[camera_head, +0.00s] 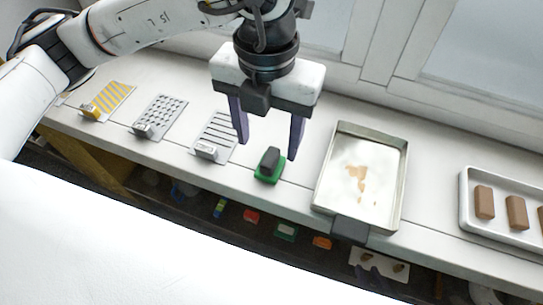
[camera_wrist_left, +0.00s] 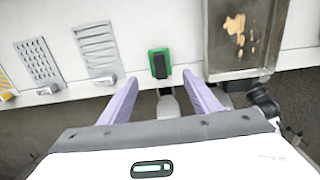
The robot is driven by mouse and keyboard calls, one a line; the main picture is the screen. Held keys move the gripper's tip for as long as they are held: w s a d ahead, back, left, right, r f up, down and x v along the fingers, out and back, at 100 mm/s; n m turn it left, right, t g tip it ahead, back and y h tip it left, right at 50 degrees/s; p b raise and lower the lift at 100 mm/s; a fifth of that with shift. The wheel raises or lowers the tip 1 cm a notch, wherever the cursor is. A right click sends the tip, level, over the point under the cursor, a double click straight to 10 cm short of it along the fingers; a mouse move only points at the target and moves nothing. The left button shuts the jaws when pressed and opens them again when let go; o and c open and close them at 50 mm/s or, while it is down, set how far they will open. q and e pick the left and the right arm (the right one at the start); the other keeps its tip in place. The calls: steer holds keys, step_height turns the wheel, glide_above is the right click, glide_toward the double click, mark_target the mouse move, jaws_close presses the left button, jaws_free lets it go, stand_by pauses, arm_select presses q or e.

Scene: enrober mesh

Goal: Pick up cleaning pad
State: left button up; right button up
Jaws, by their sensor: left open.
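The cleaning pad (camera_head: 269,166) is green with a dark grip on top. It lies flat on the white counter, between a slotted grey plate and a metal tray. My left gripper (camera_head: 270,150) is open and hangs above the counter with its two purple fingers apart. In the head view the pad shows between and just below the fingertips. In the left wrist view the pad (camera_wrist_left: 159,63) lies ahead of the fingertips, between their lines. The fingers do not appear to touch it. My right gripper is not in view.
The metal tray (camera_head: 319,195), with brown smears inside, stands right of the pad. The slotted plate (camera_head: 217,133) and two other patterned plates lie to the left. A tray of brown bars (camera_head: 466,212) is at the far right. Small items sit on a shelf below the counter.

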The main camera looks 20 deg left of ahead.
mark_target(269, 159)
arm_select(q)
step_height(269, 159, down, 7)
steer(key=shift+r+p, duration=0.1)
steer(key=shift+p, duration=0.35)
steer(key=shift+c, duration=0.3)
steer(key=shift+d, duration=0.1)
steer(key=c, duration=1.1)
